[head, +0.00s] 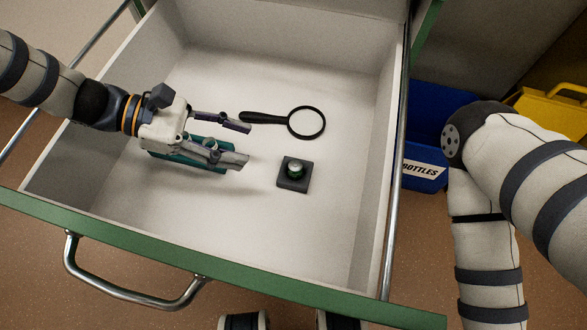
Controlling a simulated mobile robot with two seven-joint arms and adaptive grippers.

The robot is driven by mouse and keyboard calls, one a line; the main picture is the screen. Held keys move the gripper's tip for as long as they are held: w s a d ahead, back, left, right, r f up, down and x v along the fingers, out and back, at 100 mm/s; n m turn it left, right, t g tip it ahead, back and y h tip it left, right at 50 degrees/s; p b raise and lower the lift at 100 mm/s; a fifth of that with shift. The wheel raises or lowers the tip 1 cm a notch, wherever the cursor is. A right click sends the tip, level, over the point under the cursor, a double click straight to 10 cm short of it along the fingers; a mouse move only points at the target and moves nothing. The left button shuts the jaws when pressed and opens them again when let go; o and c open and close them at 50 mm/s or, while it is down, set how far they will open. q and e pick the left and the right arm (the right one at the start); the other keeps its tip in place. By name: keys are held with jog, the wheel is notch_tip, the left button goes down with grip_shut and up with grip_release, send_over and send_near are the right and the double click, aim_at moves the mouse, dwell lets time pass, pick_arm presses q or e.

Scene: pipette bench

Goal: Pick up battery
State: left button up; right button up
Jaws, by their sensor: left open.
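My left gripper (243,143) reaches in from the left over the open drawer (215,220). Its two fingers are apart and empty, and they point right toward the battery, with a gap between the fingertips and it. My right arm shows at the right, but its gripper is out of view.
A black magnifying glass (306,122) lies behind the battery. A teal object (180,160) lies under my left gripper, partly hidden. The drawer walls enclose the space. A blue bin (424,174) marked "BOTTLES" and a yellow bin (548,112) stand outside at right. The front drawer floor is clear.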

aim_at(293, 165)
pick_arm(q)
jog(key=x, duration=0.3)
jog(key=b+x, duration=0.1)
jog(key=x, duration=0.5)
jog(key=shift+s+d+f, duration=0.15)
jog(key=shift+s+f, duration=0.3)
jog(key=shift+f, duration=0.05)
grip_shut()
